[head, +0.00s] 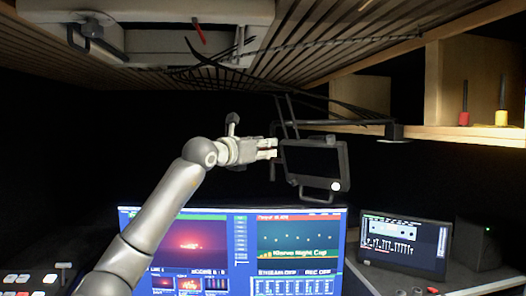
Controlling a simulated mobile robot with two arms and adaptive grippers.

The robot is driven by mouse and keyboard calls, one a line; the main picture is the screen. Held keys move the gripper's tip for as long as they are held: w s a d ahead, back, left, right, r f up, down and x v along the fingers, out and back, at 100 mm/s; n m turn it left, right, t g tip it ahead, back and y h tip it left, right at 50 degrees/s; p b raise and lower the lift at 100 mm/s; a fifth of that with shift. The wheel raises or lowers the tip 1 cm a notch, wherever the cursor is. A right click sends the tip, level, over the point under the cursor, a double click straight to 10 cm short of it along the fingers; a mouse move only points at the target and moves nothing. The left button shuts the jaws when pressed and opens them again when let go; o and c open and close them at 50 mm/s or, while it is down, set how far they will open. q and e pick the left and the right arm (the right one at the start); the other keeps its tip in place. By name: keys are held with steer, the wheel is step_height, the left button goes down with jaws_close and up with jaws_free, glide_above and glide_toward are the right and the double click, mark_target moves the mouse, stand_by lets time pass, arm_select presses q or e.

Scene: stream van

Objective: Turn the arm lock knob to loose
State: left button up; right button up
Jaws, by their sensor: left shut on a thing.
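My left gripper (268,149) reaches in from the left and is shut at the left side of a small dark hanging monitor (315,165). The fingers close on what appears to be the arm lock knob, which is mostly hidden by them. The monitor hangs from a thin dark arm (287,116) with cables, and has a handle below and a pale round spot at its lower right corner. The knob's setting cannot be read. My right gripper is not in view.
Large lit screens (305,240) stand below the gripper. A smaller screen (403,242) and a dark speaker (478,245) stand at right. A wooden shelf (460,133) holds red and yellow items. Loose cables (215,75) hang under the slatted ceiling.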

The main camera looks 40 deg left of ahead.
arm_select(q)
steer(key=shift+a+n+b, duration=0.15)
steer(key=shift+n+b, duration=1.65)
steer(key=shift+n, duration=6.1)
steer(key=o, duration=0.7)
steer(key=shift+o, duration=0.2)
steer(key=s+d, duration=0.1)
steer(key=s, duration=1.1)
